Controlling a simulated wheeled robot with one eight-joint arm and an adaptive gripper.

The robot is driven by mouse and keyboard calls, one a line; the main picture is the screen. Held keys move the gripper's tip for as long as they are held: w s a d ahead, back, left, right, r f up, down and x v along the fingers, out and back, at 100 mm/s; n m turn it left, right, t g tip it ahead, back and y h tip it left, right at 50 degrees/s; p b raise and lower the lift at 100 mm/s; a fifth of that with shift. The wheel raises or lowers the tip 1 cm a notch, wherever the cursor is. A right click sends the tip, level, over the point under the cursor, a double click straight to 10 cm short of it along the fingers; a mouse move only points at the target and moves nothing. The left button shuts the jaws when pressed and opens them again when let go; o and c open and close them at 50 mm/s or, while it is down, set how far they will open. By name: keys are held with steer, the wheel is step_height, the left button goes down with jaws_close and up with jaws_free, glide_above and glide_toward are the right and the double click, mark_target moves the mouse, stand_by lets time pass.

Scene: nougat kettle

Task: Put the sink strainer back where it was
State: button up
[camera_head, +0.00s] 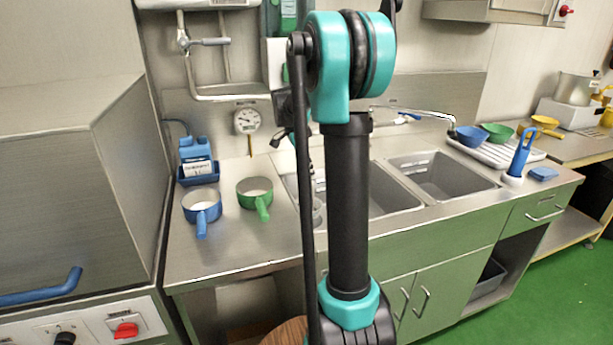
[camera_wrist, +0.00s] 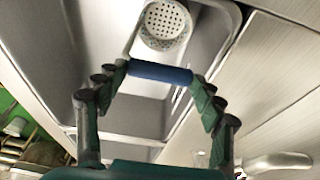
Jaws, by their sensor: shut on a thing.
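The sink strainer (camera_wrist: 164,24), a pale round cup with many small holes, shows at the top of the wrist view, at the rounded end of a grey basin (camera_wrist: 218,24). My gripper (camera_wrist: 160,73) is shut on a blue bar (camera_wrist: 160,72), which spans its two fingertips just in front of the strainer. I cannot tell how the bar joins the strainer. In the head view my arm hides the gripper. A grey round thing (camera_head: 317,211), perhaps the strainer, shows partly behind my arm at the left end of the sink.
The steel counter has two sinks; the right one (camera_head: 440,178) looks empty. A blue pan (camera_head: 202,206) and a green pan (camera_head: 255,190) stand left of the sinks. A blue bottle holder (camera_head: 198,174) is behind them. A rack (camera_head: 497,152) with bowls is at the right.

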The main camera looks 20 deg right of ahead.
steer(key=shift+f, duration=1.7)
steer(key=o, duration=1.8)
steer(key=v, duration=1.2)
